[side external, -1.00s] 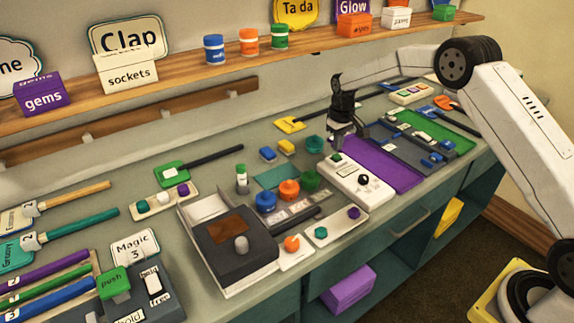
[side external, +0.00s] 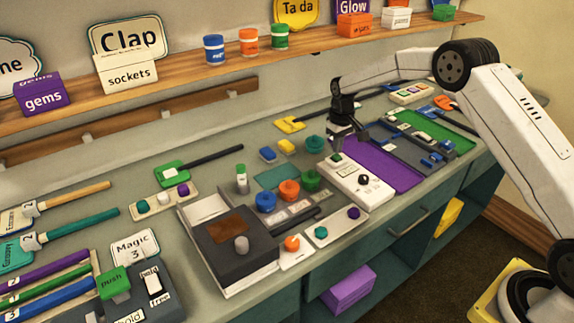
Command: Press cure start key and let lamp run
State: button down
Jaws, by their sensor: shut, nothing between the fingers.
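A white control box (side external: 358,184) lies on the bench beside the purple mat, with a black knob (side external: 363,179) in its middle. A small green key (side external: 336,158) sits at its far left end. My gripper (side external: 338,150) is shut and empty, pointing down right over this green key. I cannot tell whether the tips touch the key or how far it is pressed. No label on the box is readable, and no lit lamp is clear.
A purple mat (side external: 384,164) and dark trays lie right of the box. Blue, orange and green round pieces stand left of it. A dark-topped machine (side external: 238,255) and a white strip with buttons (side external: 322,232) are nearer the front.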

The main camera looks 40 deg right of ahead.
aim_at(337, 156)
jog(key=shift+f, duration=0.8)
dwell(0.7)
jog(key=shift+r, duration=0.15)
notch_tip(337, 156, up, 8)
dwell(1.4)
jog(key=shift+s+a, duration=0.1)
jog(key=s+a+t, duration=0.1)
jog(key=s+a, duration=0.2)
jog(key=s, duration=0.6)
jog(key=s+a, duration=0.3)
jog(key=s, duration=0.7)
jog(key=s+a+t, duration=0.1)
jog(key=s+a, duration=0.2)
jog(key=s, duration=0.7)
jog(key=shift+s+a+f+t, duration=0.15)
jog(key=shift+a+f+t, duration=0.05)
jog(key=shift+a+t, duration=0.1)
dwell(1.3)
